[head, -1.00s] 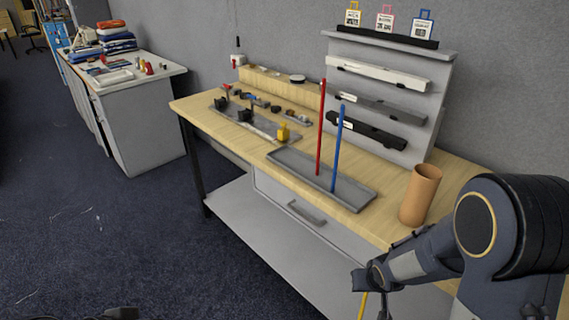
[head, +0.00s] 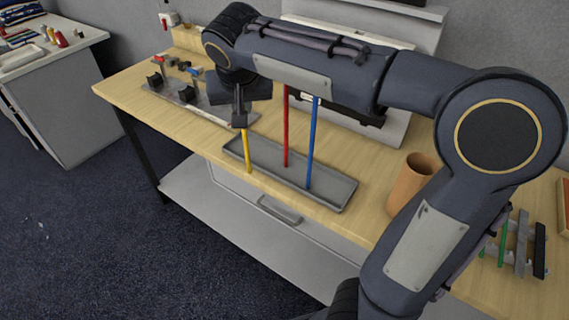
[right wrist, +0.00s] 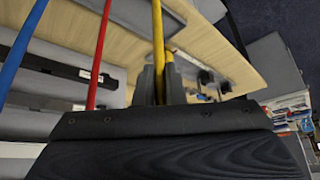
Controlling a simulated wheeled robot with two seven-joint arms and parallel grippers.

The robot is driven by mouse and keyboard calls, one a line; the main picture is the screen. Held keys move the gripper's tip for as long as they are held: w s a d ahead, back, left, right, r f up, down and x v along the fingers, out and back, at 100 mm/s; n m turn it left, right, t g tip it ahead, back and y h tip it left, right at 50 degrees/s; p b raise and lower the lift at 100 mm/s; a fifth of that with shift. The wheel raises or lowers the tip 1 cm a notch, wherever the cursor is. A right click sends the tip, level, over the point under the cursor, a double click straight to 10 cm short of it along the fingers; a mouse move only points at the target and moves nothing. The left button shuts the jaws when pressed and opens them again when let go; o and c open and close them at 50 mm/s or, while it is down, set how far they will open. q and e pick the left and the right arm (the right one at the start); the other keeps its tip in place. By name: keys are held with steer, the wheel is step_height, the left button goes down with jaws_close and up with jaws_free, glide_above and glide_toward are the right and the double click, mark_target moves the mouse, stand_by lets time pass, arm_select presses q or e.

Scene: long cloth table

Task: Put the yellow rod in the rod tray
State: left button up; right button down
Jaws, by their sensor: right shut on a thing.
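The yellow rod (head: 247,152) hangs upright from my right gripper (head: 240,122), which is shut on it. Its lower end shows at the left end of the grey rod tray (head: 330,197); I cannot tell whether it touches the tray. The red rod (head: 286,135) and the blue rod (head: 312,145) stand upright in the tray, to the right of the yellow one. In the right wrist view the yellow rod (right wrist: 158,40) runs between the fingers, with the red rod (right wrist: 99,50) and blue rod (right wrist: 20,50) beside it. My left gripper is not in view.
A brown cylinder (head: 405,185) stands right of the tray. A grey fixture board (head: 205,105) with small parts lies left of it. A rack with green and dark bars (head: 520,245) is at the right. My right arm hides part of the back shelf.

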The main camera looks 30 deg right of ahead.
steer(key=s+d+r+m, duration=0.2)
steer(key=s+r, duration=0.1)
steer(key=r, duration=0.4)
steer(key=w+d+f+h+p, duration=0.1)
steer(key=w+d+f+p, duration=0.2)
steer(key=w+f, duration=0.9)
steer(key=d+f, duration=0.1)
steer(key=d, duration=0.2)
steer(key=shift+w, duration=0.25)
steer(key=shift+f, duration=0.1)
steer(key=c, duration=2)
jaws_free()
steer(key=shift+f, duration=0.1)
steer(key=o, duration=0.5)
